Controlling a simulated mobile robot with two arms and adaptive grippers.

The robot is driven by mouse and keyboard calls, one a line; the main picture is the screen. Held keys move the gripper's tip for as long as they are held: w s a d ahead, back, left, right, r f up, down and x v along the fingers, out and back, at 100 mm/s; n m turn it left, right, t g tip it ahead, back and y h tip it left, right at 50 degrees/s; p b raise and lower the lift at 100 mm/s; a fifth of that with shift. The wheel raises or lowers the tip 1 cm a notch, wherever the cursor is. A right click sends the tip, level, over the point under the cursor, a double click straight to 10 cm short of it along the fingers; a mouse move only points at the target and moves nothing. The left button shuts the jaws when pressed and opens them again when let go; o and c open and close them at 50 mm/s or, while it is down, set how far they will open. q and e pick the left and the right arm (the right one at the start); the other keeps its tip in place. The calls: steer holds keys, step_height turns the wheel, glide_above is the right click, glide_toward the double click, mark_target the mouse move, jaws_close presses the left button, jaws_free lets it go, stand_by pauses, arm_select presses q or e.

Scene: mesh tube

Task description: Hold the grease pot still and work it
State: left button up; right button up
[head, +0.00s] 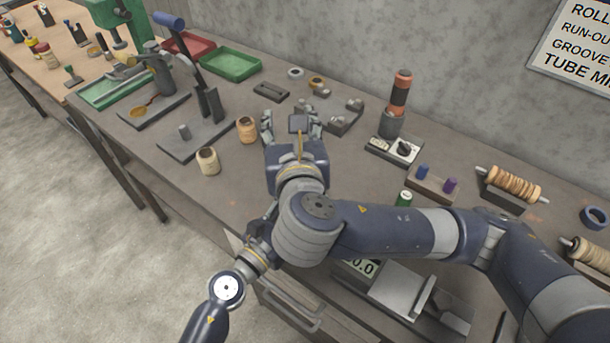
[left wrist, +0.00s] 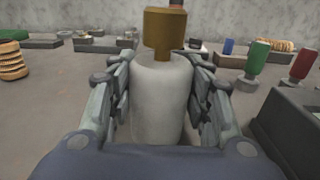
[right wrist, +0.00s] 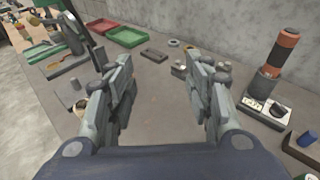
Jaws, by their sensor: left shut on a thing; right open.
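The grease pot (left wrist: 160,100) shows in the left wrist view as a pale grey, upright round body with a brass-coloured block on top. My left gripper (left wrist: 160,85) is shut around its body, one finger on each side. In the head view the pot and my left gripper are hidden, apparently behind my right arm. My right gripper (head: 292,122) is over the middle of the bench, fingers pointing toward the wall. The right wrist view shows it (right wrist: 160,75) open, with nothing between the fingers and bare bench beyond.
Green (head: 230,64) and red (head: 190,45) trays lie at the back left.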

steer(key=w+a+f+n+g+y, duration=0.15)
steer(key=w+a+n+y, duration=0.3)
steer(key=n+y, duration=0.45)
steer(key=s+d+f+n+g+y, duration=0.1)
steer(key=s+d+f+n+g, duration=0.25)
steer(key=d+g, duration=0.45)
steer(key=s+d+f+n+g+y, duration=0.2)
steer(key=s+d+n+g, duration=0.25)
steer(key=d, duration=0.55)
steer(key=shift+m+g, duration=0.4)
steer(key=shift+m, duration=0.1)
steer(key=x, duration=1.2)
steer(key=shift+d+f, duration=0.1)
steer(key=shift+f, duration=0.2)
steer(key=c, duration=1.1)
